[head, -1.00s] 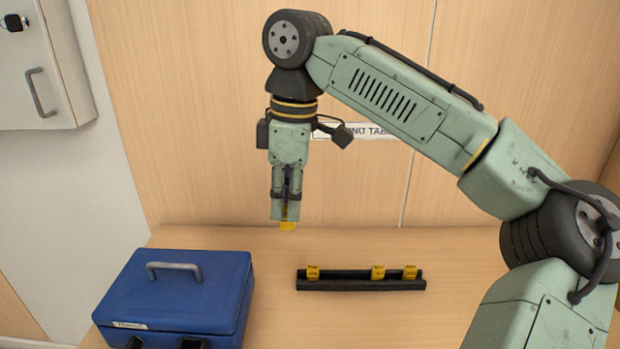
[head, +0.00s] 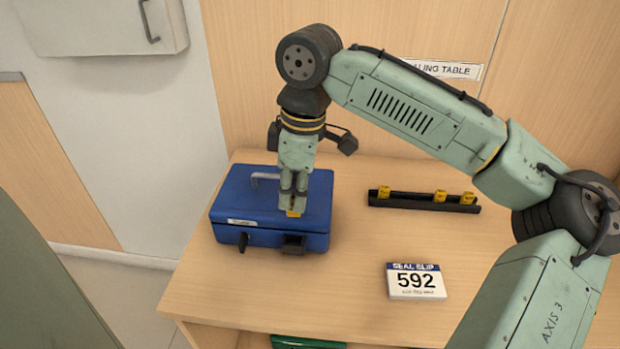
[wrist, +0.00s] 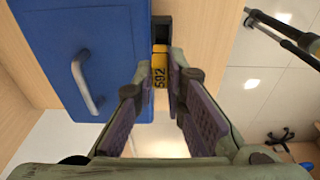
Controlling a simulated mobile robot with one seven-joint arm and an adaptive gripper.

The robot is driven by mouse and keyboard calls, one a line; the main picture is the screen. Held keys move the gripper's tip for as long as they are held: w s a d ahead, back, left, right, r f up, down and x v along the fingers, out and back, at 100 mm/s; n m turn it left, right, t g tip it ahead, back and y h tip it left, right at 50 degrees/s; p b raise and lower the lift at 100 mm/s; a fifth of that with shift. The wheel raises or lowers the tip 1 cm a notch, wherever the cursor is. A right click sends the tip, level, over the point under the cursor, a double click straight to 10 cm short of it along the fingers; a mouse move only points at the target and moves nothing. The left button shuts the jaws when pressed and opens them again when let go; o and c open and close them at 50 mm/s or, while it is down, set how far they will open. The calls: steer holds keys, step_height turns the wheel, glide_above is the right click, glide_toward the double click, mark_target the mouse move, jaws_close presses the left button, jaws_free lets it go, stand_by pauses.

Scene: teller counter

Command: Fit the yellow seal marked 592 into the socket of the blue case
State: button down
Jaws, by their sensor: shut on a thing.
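My gripper (head: 293,204) is shut on the yellow seal (head: 293,214) and points down in front of the blue case (head: 230,208). In the wrist view the seal (wrist: 160,72) shows 592 between the fingertips of my gripper (wrist: 159,84). The closed blue case (wrist: 80,30) has a grey handle on its lid. A dark socket block (head: 294,244) juts from the case's front, below the seal in the head view. In the wrist view a dark block (wrist: 161,32) lies just beyond the seal. I cannot tell whether they touch.
A black rack (head: 410,201) with several yellow seals stands to the right on the wooden table (head: 300,290). A slip reading 592 (head: 417,282) stands near the front. A dark latch (head: 243,242) sits left of the socket. A green object (head: 305,342) shows below the table edge.

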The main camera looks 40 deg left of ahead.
mark_target(295, 215)
steer(key=shift+s+f, duration=0.15)
steer(key=shift+s, duration=0.1)
steer(key=shift+f, duration=0.1)
steer(key=shift+f+b, duration=0.15)
steer(key=shift+b, duration=0.15)
steer(key=shift+w+f+b, duration=0.1)
steer(key=shift+f+b, duration=2.55)
steer(key=shift+b, duration=0.45)
steer(key=shift+r, duration=0.1)
steer(key=shift+p, duration=0.3)
steer(key=shift+p, duration=0.9)
steer(key=shift+f, duration=0.6)
steer(key=shift+w+a+f, duration=0.1)
steer(key=shift+w+f, duration=0.1)
steer(key=shift+f, duration=0.1)
stand_by(1.0)
